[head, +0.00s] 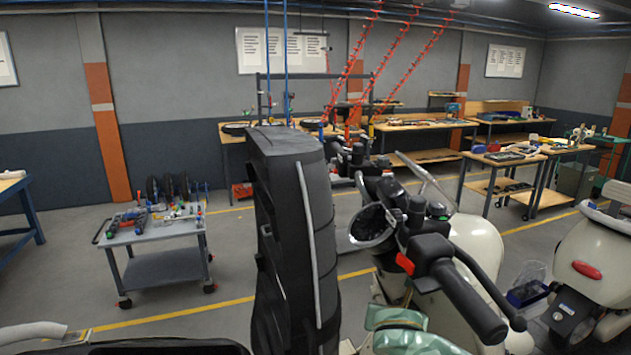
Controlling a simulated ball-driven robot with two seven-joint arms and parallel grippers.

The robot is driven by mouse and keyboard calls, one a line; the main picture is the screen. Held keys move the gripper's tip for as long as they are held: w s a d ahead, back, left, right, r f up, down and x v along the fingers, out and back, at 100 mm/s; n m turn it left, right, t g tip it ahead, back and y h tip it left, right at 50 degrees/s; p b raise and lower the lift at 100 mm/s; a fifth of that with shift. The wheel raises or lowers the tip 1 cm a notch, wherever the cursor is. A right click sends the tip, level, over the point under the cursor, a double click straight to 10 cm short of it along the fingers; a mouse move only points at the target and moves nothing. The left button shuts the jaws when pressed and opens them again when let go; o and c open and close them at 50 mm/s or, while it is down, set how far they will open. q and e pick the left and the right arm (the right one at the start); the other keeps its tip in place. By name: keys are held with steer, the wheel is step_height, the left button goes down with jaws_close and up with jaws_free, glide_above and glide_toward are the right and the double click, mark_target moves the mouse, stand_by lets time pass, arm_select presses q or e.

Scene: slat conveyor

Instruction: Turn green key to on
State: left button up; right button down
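A cream scooter (478,250) stands at right of centre in the head view. Its handlebar has a black grip (465,300), a red switch (404,263) and a round headlamp or mirror housing (372,226). I cannot make out a green key or its switch in this view. A pale green covering (410,338) lies low in the picture below the handlebar; it does not look like a key. Neither of my grippers shows.
A tall black upright body (290,230) fills the near centre and hides what is behind. A grey tool cart (160,240) stands at left. A second cream scooter (590,250) is at far right. Workbenches (420,124) line the back. Open floor lies around the cart.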

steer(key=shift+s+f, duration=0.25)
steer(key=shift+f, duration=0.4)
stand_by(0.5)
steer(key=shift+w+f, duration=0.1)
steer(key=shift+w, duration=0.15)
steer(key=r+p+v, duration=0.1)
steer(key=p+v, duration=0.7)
steer(key=p, duration=0.3)
steer(key=shift+p, duration=0.3)
stand_by(0.7)
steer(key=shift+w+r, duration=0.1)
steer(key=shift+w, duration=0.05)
